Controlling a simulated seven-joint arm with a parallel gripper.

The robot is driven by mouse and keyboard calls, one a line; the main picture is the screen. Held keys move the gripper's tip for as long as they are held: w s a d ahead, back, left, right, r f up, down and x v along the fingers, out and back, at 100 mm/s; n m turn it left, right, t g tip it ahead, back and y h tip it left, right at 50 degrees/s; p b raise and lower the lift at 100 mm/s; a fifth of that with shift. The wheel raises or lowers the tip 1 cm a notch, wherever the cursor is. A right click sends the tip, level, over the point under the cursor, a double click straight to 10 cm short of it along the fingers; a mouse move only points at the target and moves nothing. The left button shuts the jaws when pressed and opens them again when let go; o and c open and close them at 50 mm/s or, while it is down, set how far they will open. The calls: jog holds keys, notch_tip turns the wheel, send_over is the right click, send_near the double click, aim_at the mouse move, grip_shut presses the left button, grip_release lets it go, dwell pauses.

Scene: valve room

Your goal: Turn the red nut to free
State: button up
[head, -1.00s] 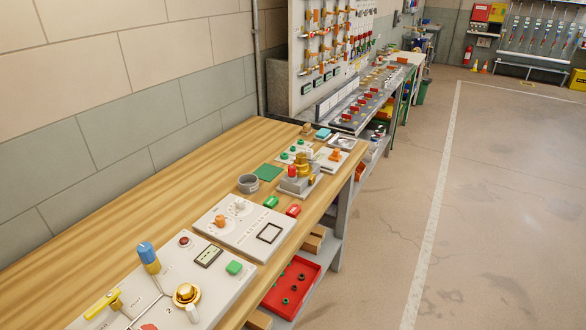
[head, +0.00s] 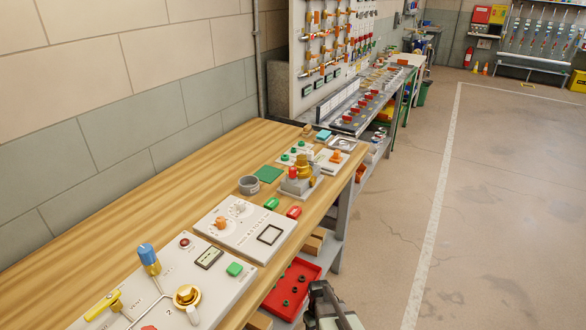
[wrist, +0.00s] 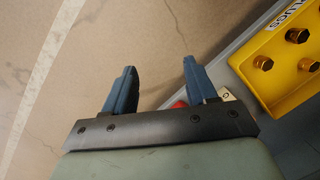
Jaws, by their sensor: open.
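In the head view a small red part (head: 293,172) stands on a grey fixture (head: 300,190) beside a brass fitting (head: 304,166); it may be the red nut, but it is too small to tell. My gripper's fingers show in the wrist view (wrist: 160,68), open with nothing between them, over bare floor. A dark part of my arm (head: 328,305) shows at the bottom of the head view, right of the bench and well apart from the fixture. A red thing (wrist: 180,104) is mostly hidden behind my gripper in the wrist view; I cannot tell what it is.
The wooden bench (head: 110,225) holds a white valve panel (head: 215,285), a second panel (head: 240,240), a grey ring (head: 249,184) and green and red blocks. A red tray (head: 303,268) sits below. The wrist view shows a yellow plugs tray (wrist: 270,87). Floor right of the bench is clear.

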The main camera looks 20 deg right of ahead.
jog(key=w+d+r+n+t+h, duration=0.1)
jog(key=w+d+r+t, duration=0.1)
jog(key=w+d+r, duration=0.65)
jog(key=w+d+r+n+t, duration=0.1)
jog(key=w+d+r+t, duration=0.2)
jog(key=w+d+r, duration=0.55)
jog(key=w+d+r+t+h, duration=0.1)
jog(key=w+d+r, duration=0.35)
jog(key=r, duration=0.55)
jog(key=w+d+r+n+t+h, duration=0.1)
jog(key=w+d+r, duration=0.4)
jog(key=r, duration=0.4)
jog(key=w+d+r+t, duration=0.25)
jog(key=w+r, duration=0.35)
jog(key=r, duration=0.4)
notch_tip(320, 180, up, 17)
jog(key=m+g+y, duration=0.3)
jog(key=m, duration=0.2)
send_over(293, 169)
jog(key=s, duration=0.5)
jog(key=x, duration=1.3)
jog(key=shift+s+d, duration=0.1)
jog(key=shift+d, duration=0.1)
